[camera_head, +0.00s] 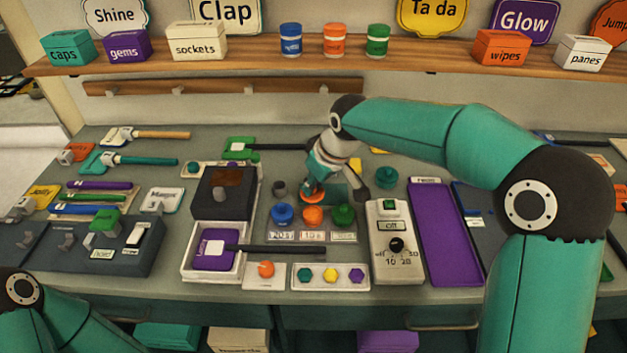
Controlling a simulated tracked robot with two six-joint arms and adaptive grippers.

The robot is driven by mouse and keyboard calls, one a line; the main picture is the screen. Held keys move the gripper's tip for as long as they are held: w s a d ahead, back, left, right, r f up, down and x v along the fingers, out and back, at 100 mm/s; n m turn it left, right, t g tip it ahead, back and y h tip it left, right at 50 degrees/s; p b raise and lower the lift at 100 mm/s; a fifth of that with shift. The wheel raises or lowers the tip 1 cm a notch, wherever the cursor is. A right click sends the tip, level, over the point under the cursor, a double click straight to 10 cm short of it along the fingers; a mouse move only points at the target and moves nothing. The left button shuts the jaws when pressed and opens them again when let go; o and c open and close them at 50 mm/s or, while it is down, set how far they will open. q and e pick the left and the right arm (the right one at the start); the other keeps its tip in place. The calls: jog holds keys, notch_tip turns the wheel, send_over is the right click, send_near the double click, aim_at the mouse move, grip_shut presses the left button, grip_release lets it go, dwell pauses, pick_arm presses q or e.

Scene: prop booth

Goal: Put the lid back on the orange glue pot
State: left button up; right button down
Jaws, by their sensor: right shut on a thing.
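My right gripper (313,187) reaches down over the middle of the bench. It is shut on a flat orange lid (312,198), low over the bench. A squat orange pot-like piece (313,216) stands just in front of the lid, between a blue one (281,214) and a green one (344,215). I cannot tell whether it is the glue pot, or whether a pot is hidden under the lid. I also cannot tell whether the lid touches anything below it. My left arm shows at the lower left, but its gripper is out of view.
A white dial box (395,245) and purple tray (447,232) lie to the right. A dark box (222,194) and white tray (190,265) are to the left. Small labels stand in front.

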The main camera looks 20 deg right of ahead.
aim_at(318, 196)
jog(key=shift+f+b, duration=2.05)
jog(key=shift+f, duration=0.85)
jog(key=shift+f, duration=0.1)
dwell(0.4)
jog(key=c, duration=1)
grip_release()
jog(key=shift+c, duration=0.2)
jog(key=shift+o, duration=0.2)
jog(key=o, duration=0.4)
jog(key=shift+o, duration=0.2)
jog(key=shift+r+p, duration=2.55)
jog(key=shift+r, duration=1)
